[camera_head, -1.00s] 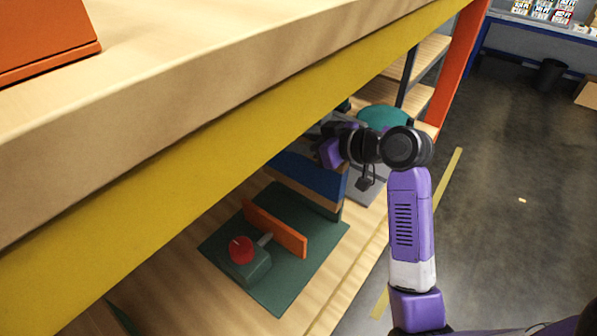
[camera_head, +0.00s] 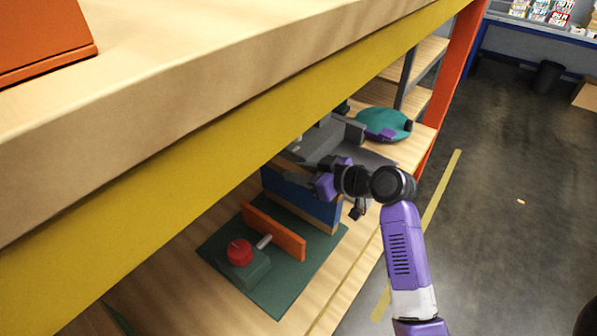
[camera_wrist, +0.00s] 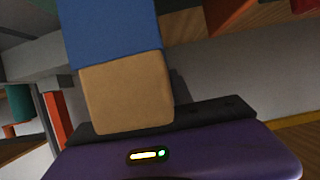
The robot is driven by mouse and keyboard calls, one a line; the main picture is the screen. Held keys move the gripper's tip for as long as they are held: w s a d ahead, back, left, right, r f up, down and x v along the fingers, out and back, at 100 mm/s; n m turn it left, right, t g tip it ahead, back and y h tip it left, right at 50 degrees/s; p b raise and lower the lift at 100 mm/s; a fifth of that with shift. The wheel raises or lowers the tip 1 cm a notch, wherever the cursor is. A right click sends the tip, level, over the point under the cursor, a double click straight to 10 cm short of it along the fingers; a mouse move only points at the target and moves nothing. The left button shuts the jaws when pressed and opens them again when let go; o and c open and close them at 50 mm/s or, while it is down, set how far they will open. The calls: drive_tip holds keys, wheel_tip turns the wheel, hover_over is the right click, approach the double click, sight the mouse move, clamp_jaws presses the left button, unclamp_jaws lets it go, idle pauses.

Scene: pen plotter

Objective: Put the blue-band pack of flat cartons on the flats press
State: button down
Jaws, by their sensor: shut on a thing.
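The blue-band pack (camera_head: 297,198) is a tan block with a wide blue band. My gripper (camera_head: 322,184) is shut on it, and the pack also fills the upper left middle of the wrist view (camera_wrist: 125,98). The fingertips are largely hidden in both views. What looks like the flats press has a dark green base (camera_head: 285,282), an upright orange plate (camera_head: 275,232) and a red knob (camera_head: 239,252). The pack is upright at the far edge of this base, behind the orange plate and apart from it. I cannot tell whether its underside touches the base.
The press stands on a wooden shelf (camera_head: 225,310), under an upper board with a yellow beam (camera_head: 200,165). A grey fixture (camera_head: 335,140) and a round teal object (camera_head: 385,122) lie beyond the pack. An orange upright (camera_head: 447,85) bounds the far end. Open floor lies right.

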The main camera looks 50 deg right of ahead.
drive_tip(key=shift+f, duration=0.15)
drive_tip(key=c, duration=1.1)
unclamp_jaws()
drive_tip(key=shift+r, duration=0.2)
drive_tip(key=b+v, duration=0.1)
drive_tip(key=v, duration=1.1)
